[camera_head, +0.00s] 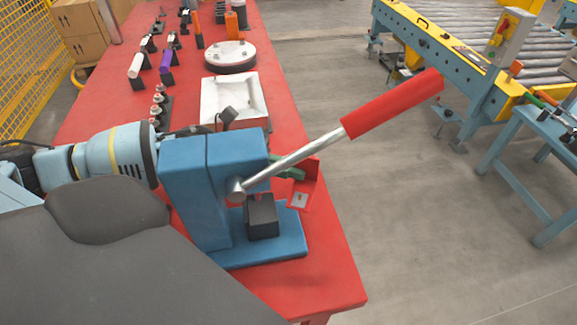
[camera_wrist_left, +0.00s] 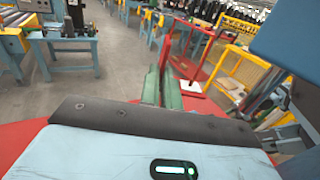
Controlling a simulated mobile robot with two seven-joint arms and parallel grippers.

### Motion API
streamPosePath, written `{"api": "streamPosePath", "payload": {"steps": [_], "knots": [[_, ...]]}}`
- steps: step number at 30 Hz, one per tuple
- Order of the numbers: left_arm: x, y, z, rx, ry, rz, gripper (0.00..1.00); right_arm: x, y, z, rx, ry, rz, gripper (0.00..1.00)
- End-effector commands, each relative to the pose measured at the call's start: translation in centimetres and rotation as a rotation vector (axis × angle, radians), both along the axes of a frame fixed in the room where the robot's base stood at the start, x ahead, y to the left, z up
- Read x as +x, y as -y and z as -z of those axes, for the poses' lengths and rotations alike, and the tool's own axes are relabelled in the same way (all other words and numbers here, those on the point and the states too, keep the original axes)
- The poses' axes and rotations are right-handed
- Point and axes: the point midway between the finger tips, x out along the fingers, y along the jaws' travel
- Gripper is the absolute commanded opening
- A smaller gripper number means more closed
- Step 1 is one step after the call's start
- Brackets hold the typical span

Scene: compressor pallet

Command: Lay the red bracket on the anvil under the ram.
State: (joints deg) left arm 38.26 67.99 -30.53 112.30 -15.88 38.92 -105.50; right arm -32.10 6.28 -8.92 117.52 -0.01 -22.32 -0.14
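The blue arbor press (camera_head: 205,190) stands on the red table, its lever with a red handle (camera_head: 395,103) slanting up to the right. The black anvil block (camera_head: 262,216) sits on its base below the ram, and its top looks bare. The red bracket (camera_head: 302,192), an L-shaped piece with a small grey patch, is beyond and right of the anvil, apart from it. My left gripper (camera_head: 288,172) reaches behind the press with green fingers, partly hidden. In the left wrist view the fingers (camera_wrist_left: 160,86) close on the upright part of the bracket (camera_wrist_left: 190,88). My right gripper is not in view.
A white tray (camera_head: 211,107), a round plate (camera_head: 231,65) and several small parts on stands occupy the table (camera_head: 320,278) behind the press. The press frame and lever stand close to my left wrist. Open floor lies right of the table, with a roller conveyor (camera_head: 430,45) beyond.

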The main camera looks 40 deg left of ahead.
Motion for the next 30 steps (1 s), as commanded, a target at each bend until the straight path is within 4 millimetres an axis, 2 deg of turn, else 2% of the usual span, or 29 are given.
{"api": "streamPosePath", "payload": {"steps": [1,14,30], "knots": [[-0.3,0.1,1.5,0.023,-0.014,-0.003,0.00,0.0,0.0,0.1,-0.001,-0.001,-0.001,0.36],[-0.4,0.0,1.6,0.025,-0.017,-0.003,0.00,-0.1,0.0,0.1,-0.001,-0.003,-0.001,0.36],[-1.8,-1.1,2.2,0.026,-0.018,0.003,0.00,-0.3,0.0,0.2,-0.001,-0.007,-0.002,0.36]]}}
